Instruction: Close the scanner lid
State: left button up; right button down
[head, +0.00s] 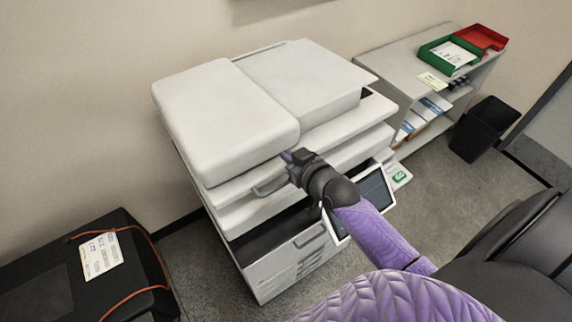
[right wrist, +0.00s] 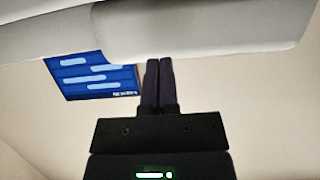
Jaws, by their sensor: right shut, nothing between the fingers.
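The scanner lid (head: 225,110) is the thick off-white cover on top of a large copier (head: 290,270). It lies low over the scanner body; a dark strip shows under its right part, and I cannot tell whether its front edge is fully down. My right gripper (head: 288,156) is at the lid's front edge, near the middle. Its fingers are shut with nothing between them. In the right wrist view the closed fingers (right wrist: 159,64) point up at the rounded edge of a pale panel (right wrist: 215,25); contact is unclear. My left gripper is not in view.
A tilted touch panel (head: 373,192) juts from the copier's front right, beside my right forearm. A grey shelf (head: 395,60) with green (head: 450,53) and red trays stands right. A black case (head: 50,290) stands lower left.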

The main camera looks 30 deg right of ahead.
jog(key=f, duration=0.2)
jog(key=w+f+b, duration=0.1)
jog(key=shift+d+f, duration=0.15)
jog(key=shift+f, duration=0.6)
